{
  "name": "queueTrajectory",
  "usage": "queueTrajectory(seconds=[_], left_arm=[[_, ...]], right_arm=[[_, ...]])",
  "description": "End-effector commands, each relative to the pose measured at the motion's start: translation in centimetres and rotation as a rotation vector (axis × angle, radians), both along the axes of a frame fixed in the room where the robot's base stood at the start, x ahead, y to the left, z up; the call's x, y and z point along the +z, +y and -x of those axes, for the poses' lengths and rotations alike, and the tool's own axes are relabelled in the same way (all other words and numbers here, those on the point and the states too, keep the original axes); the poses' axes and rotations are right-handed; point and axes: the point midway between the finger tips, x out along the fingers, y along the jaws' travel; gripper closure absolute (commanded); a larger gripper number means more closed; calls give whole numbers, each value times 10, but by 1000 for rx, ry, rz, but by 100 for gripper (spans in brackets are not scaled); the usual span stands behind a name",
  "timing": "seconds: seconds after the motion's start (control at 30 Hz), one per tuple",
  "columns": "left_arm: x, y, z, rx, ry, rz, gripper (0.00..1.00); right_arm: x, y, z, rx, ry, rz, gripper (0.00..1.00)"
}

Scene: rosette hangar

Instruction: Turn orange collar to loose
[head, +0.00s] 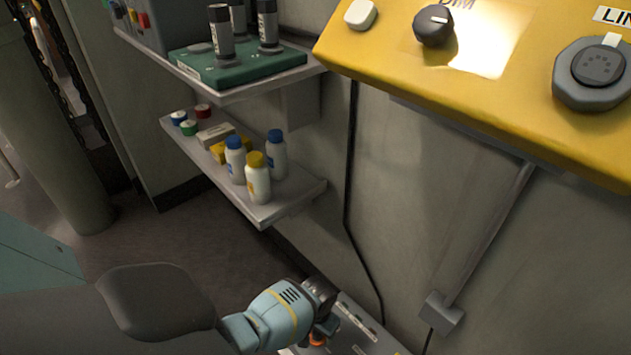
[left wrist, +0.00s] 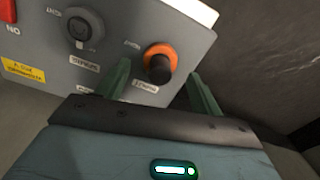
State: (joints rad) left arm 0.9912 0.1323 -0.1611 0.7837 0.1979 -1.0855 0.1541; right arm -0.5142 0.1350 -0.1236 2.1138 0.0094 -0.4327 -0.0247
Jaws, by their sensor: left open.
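The orange collar (left wrist: 160,50) is a ring on a grey panel (left wrist: 110,20) in the left wrist view, with a dark cylindrical plug or knob (left wrist: 158,70) standing out of it. My left gripper (left wrist: 159,73) is open, its two green fingers on either side of the collar and apart from it in the picture. In the head view, my left gripper (head: 322,328) reaches down at the bottom centre. A bit of the orange collar (head: 317,339) shows by its fingers; most is hidden. My right gripper is not in view.
On the panel are a round dark socket (left wrist: 85,28), a red part (left wrist: 8,10) and a yellow label (left wrist: 22,70). In the head view, a yellow console (head: 470,90) overhangs at upper right. A shelf with bottles (head: 257,178) stands left of it, near my arm.

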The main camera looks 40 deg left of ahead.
Motion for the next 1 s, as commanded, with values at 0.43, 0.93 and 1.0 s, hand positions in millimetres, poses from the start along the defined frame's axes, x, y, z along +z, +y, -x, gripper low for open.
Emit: queueTrajectory(seconds=[0.43,0.93,1.0], left_arm=[[41,0,0,1,0,0,34],[40,0,0,1,1,0,34],[41,0,2,-1,-1,0,34]], right_arm=[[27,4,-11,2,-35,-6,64],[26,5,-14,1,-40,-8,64],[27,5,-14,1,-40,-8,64]])
